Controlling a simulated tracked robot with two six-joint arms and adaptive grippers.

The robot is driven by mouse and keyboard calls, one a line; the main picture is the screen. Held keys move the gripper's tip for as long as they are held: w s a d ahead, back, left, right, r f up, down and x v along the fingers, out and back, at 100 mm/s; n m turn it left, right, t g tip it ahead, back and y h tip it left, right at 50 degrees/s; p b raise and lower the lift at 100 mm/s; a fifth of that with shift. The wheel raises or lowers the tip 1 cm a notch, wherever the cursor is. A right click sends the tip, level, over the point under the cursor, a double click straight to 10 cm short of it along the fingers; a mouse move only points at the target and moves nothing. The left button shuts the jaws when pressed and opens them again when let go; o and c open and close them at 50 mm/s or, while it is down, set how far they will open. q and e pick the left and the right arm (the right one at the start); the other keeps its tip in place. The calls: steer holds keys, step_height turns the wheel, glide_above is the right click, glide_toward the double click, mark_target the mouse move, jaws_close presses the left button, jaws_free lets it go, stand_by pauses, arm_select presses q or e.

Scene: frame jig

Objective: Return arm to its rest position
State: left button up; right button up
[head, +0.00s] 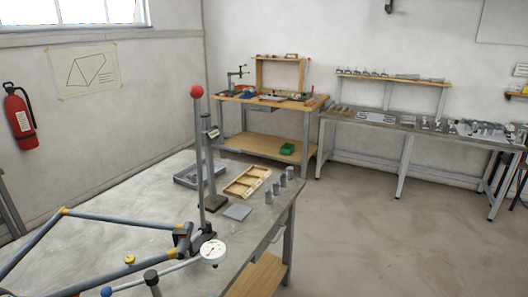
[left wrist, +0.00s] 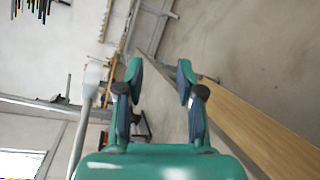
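In the head view a dark upright post (head: 199,150) with a red ball (head: 196,91) on top stands on the grey table. A round white dial gauge (head: 213,251) sits at the end of a light grey bar by the post's base. A frame of dark tubes (head: 110,219) with yellow joints lies at lower left. I cannot tell which part is the task's arm. My left gripper (left wrist: 160,72) shows in the left wrist view: its two green fingers are apart, with nothing between them. Neither gripper shows in the head view.
On the grey table (head: 110,190) are a wooden tray (head: 247,182), several grey cylinders (head: 276,188), a flat grey plate (head: 237,212) and a grey open frame (head: 187,176). Workbenches (head: 262,143) stand at the back. The floor at right is clear. A wooden board (left wrist: 255,125) lies right of my left gripper.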

arm_select(q)
steer(key=s+d+f+m+g+y, duration=0.1)
steer(key=s+d+f+g+y, duration=0.1)
steer(key=s+d+f, duration=0.35)
steer(key=s+d+f+m+g+y, duration=0.2)
steer(key=d+f, duration=0.1)
steer(key=f, duration=0.6)
steer(key=s+a+f+m+g+y, duration=0.1)
steer(key=s+f+m+g, duration=0.2)
steer(key=s, duration=0.4)
steer(key=s+a+f+m+g+y, duration=0.2)
steer(key=s+f+m+g, duration=0.1)
steer(key=s+m, duration=0.2)
steer(key=s, duration=0.2)
steer(key=shift+s+f+m+g, duration=0.3)
steer(key=shift+s+f+g, duration=0.05)
steer(key=shift+f+g, duration=0.05)
steer(key=shift+o, duration=0.4)
